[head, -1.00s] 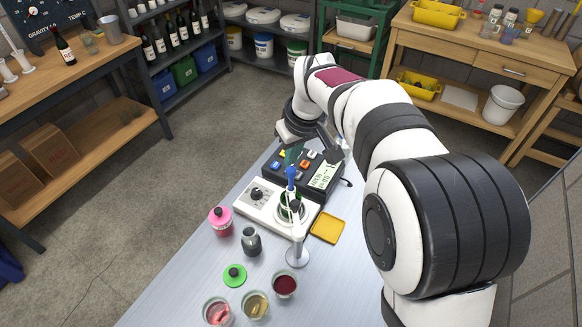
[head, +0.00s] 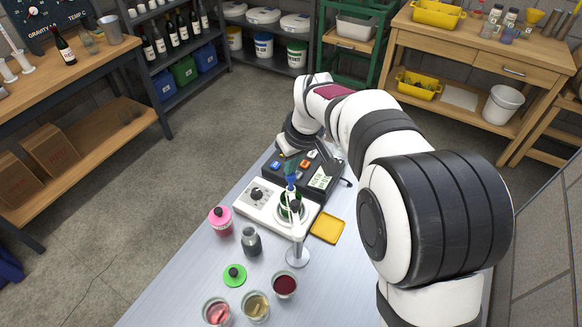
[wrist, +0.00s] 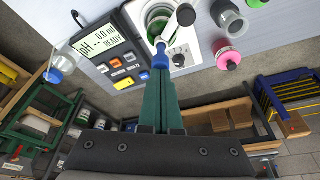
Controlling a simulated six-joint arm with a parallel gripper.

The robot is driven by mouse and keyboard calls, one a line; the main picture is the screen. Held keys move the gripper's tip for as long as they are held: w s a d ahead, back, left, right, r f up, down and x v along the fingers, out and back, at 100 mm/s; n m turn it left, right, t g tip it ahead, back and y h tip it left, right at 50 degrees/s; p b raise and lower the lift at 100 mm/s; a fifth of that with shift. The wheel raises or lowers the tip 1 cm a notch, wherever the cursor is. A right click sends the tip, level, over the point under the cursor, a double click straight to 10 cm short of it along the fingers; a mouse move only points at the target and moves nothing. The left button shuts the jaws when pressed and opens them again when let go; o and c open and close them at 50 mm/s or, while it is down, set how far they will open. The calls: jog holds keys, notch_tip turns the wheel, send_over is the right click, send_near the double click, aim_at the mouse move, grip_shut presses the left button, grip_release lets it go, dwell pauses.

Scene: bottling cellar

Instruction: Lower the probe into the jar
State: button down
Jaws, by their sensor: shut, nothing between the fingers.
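The probe's blue head (head: 290,181) stands upright in a white holder on a stand (head: 296,235). It also shows in the wrist view (wrist: 160,56). The jar (head: 284,208), with green at its rim, sits on the white stirrer beneath it. In the wrist view, the jar (wrist: 158,14) is partly hidden by the probe and the holder arm. My gripper (wrist: 160,76) is shut, its green fingers together and empty, with their tips at the top of the blue head. I cannot tell whether they touch. The probe's lower end is hidden.
The stirrer (head: 258,200) stands beside a dark pH meter (wrist: 98,42) with a lit display. A pink-capped bottle (head: 221,220), a grey bottle (head: 251,241), a green lid (head: 235,275), a yellow tray (head: 327,228) and several cups stand nearby on the metal table.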

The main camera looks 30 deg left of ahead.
jog(key=shift+f, duration=1.35)
jog(key=shift+r, duration=3)
jog(key=s+d+r+m, duration=0.1)
jog(key=s+d+m, duration=0.35)
jog(key=d, duration=0.35)
jog(key=s+d+r+m+g+h, duration=0.1)
jog(key=s+d+m, duration=0.3)
jog(key=d, duration=0.5)
jog(key=s+d+r+m, duration=0.25)
jog(key=s+d, duration=0.25)
jog(key=d, duration=0.3)
jog(key=s+d+f+m, duration=0.2)
jog(key=s+m, duration=0.1)
jog(key=s, duration=0.2)
jog(key=s+d+f+m+g, duration=0.1)
jog(key=s+d+f+m, duration=0.1)
jog(key=s, duration=0.4)
jog(key=shift+s+d+f+m, duration=0.3)
jog(key=shift+d+m, duration=0.35)
jog(key=shift+m, duration=0.15)
